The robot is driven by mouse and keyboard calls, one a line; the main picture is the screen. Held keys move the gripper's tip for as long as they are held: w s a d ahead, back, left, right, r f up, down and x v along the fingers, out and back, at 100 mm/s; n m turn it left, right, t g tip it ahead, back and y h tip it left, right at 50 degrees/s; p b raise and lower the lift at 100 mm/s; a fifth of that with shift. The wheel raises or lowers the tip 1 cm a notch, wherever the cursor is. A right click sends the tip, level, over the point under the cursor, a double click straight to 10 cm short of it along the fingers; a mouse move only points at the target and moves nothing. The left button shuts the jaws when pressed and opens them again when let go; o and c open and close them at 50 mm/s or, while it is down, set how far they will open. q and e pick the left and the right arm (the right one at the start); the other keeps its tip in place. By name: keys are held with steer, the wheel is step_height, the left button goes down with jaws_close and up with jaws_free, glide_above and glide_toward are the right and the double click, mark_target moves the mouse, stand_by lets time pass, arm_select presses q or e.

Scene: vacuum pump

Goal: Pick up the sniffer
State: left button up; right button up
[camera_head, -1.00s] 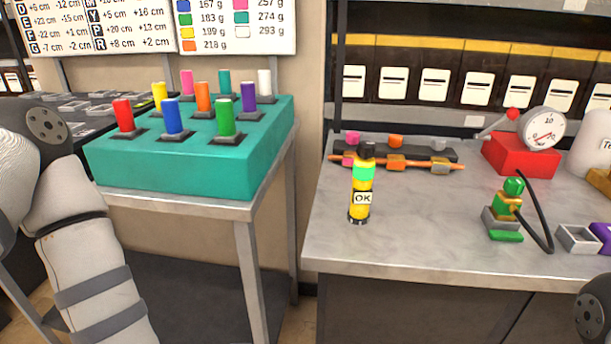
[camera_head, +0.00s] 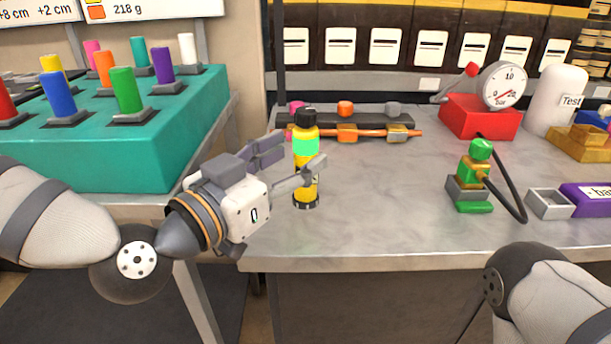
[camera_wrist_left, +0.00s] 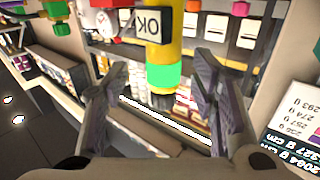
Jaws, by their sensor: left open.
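The sniffer (camera_head: 304,146) looks to be the upright yellow cylinder with a green band, a black cap and a black foot, standing near the left front of the grey bench. My left gripper (camera_head: 301,152) is open and reaches in from the left, its fingers on either side of the sniffer, one behind and one in front. The front finger partly hides the OK label. In the left wrist view the sniffer (camera_wrist_left: 160,52) shows cap-down between the two spread fingers, with gaps on both sides. My right gripper is out of view; part of my right arm shows at lower right.
Behind the sniffer is a dark rack with an orange rod (camera_head: 372,133). A teal block (camera_head: 120,150) with coloured pegs stands left. A green pump-like device (camera_head: 472,178) with a black hose and a red gauge unit (camera_head: 478,117) stand right. Bench between is clear.

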mark_target(298, 154)
arm_select(q)
steer(key=x, duration=0.4)
steer(key=shift+w+a+f, duration=0.15)
steer(key=shift+f, duration=0.2)
steer(key=c, duration=1.2)
steer(key=shift+r, duration=0.1)
jaws_close()
